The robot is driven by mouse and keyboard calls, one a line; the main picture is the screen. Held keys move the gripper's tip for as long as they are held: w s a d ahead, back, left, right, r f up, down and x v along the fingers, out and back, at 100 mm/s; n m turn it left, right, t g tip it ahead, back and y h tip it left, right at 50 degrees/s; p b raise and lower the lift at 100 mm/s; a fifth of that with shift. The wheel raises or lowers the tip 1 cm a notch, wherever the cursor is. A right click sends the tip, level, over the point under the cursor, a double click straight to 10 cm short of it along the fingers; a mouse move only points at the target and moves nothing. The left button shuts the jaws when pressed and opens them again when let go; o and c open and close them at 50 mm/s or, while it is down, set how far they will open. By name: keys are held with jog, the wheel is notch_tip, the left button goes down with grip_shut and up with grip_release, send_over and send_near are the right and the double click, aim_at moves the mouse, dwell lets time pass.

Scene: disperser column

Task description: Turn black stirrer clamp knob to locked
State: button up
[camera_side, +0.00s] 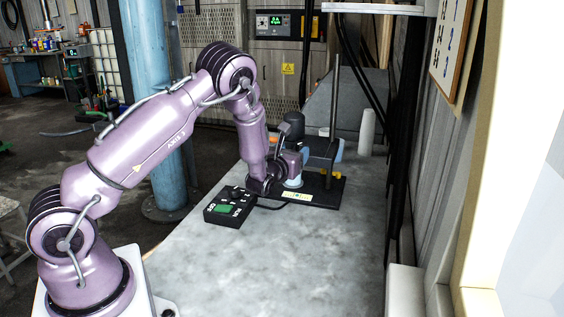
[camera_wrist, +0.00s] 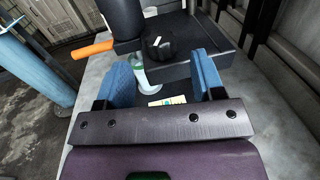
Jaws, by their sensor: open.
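The black stirrer clamp knob (camera_wrist: 160,43) shows in the wrist view, round, with a white pointer mark slanting up to the right. It sits on the dark clamp body of the stirrer stand (camera_side: 334,112). My gripper (camera_wrist: 166,58) is open, its two blue fingers apart and empty. The knob appears in the gap between the fingertips, slightly beyond them; no contact is visible. In the side view my gripper (camera_side: 291,164) is at the stand, partly hidden by my wrist, and I cannot make out the knob there. The black stirrer motor (camera_wrist: 124,18) is left of the knob.
An orange handle (camera_wrist: 92,49) sticks out left of the clamp. A vessel (camera_wrist: 143,76) stands below it on the black base plate (camera_side: 325,184). The near grey bench (camera_side: 270,270) is clear.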

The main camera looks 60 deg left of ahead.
jog(key=v, duration=0.7)
jog(key=s+a+r+n+g+y, duration=0.2)
jog(key=a+r+n+g, duration=0.2)
jog(key=a+n+g, duration=0.65)
jog(key=s+a+r+n+g+y, duration=0.1)
jog(key=a+r+n+g, duration=0.3)
jog(key=n, duration=1.1)
jog(key=n+t+h, duration=0.4)
jog(key=n+h, duration=0.7)
send_near(302, 143)
jog(key=shift+m, duration=0.25)
jog(key=x, duration=0.9)
jog(key=shift+f, duration=0.15)
